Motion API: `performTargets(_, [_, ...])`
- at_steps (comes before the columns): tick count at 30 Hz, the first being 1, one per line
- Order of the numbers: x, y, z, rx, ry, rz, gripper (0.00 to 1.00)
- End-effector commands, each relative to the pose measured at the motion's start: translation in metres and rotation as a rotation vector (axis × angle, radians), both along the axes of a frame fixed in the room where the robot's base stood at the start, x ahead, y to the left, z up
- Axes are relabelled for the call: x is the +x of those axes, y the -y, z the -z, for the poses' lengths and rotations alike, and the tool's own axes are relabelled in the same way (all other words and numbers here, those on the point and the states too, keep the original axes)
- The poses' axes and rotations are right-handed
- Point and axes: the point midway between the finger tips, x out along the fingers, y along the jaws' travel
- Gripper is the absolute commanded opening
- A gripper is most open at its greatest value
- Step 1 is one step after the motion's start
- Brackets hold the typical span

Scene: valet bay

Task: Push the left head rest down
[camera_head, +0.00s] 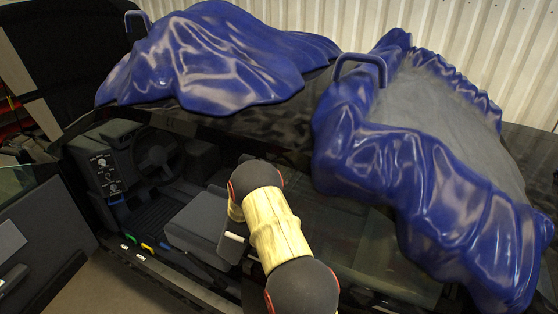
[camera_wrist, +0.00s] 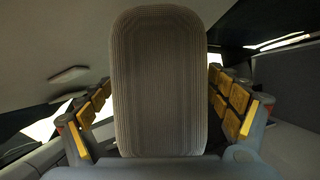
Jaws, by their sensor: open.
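A grey ribbed head rest (camera_wrist: 160,85) stands upright in the middle of the wrist view, above the top of a seat back (camera_wrist: 160,169). My gripper (camera_wrist: 160,100) is open, with one yellow-padded finger on each side of the head rest. A narrow gap shows between the head rest and the pads on the right; on the left I cannot tell whether they touch. In the head view my arm reaches into the car, and its gripper end is hidden there. A grey seat (camera_head: 200,222) shows beside my arm; the head rest cannot be made out in that view.
Blue covers (camera_head: 215,60) and (camera_head: 400,160) lie over the car. A steering wheel (camera_head: 155,153) is at the left of the cabin. The open door (camera_head: 35,225) is at the lower left. In the wrist view, the car ceiling (camera_wrist: 50,40) is close above.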

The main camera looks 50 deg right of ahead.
Motion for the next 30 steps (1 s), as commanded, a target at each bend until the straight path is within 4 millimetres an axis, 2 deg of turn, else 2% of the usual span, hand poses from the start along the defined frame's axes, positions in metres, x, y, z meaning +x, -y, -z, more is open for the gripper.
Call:
performTargets(5, [-0.001, -0.016, 0.006, 0.001, -0.003, -0.003, 0.90])
performTargets(18, [-0.012, -0.093, 0.037, 0.001, -0.003, -0.003, 0.90])
performTargets(24, [-0.015, -0.109, 0.043, 0.001, -0.002, -0.001, 0.90])
performTargets(30, [-0.015, -0.111, 0.044, 0.002, -0.001, 0.000, 0.90])
